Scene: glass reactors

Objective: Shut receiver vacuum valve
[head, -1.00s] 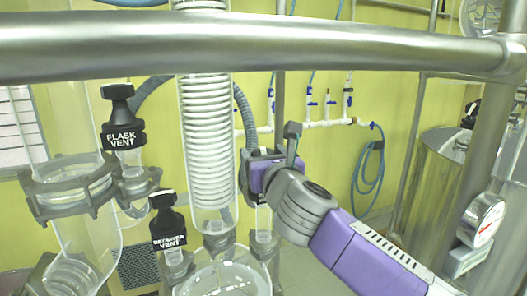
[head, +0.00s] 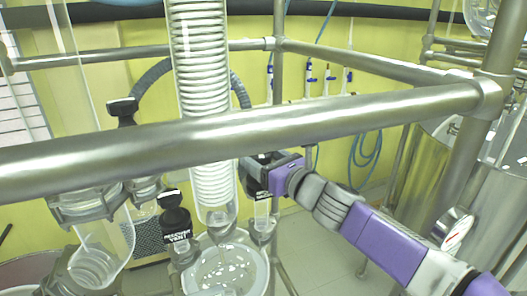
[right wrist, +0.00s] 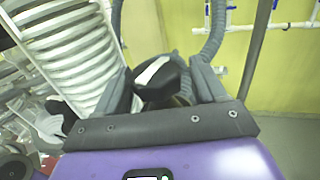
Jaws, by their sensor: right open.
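My right gripper (head: 264,173) reaches in from the right and is at the valve just right of the coiled glass condenser (head: 203,95). In the right wrist view my gripper (right wrist: 162,88) is open, with one finger on each side of a black valve handle (right wrist: 158,72) with a white stripe on top. Whether the fingers touch the handle I cannot tell. No label shows on this handle, so I cannot read that it is the receiver vacuum valve. In the head view the gripper hides most of it; the clear glass stem (head: 262,212) shows below. My left gripper is not in view.
The black "receiver vent" valve (head: 176,226) stands left of the condenser, above the round glass receiver (head: 228,272). Another black handle (head: 123,108) is partly behind the steel rail (head: 330,115) crossing the front. A grey hose (right wrist: 215,35) runs close behind the gripper.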

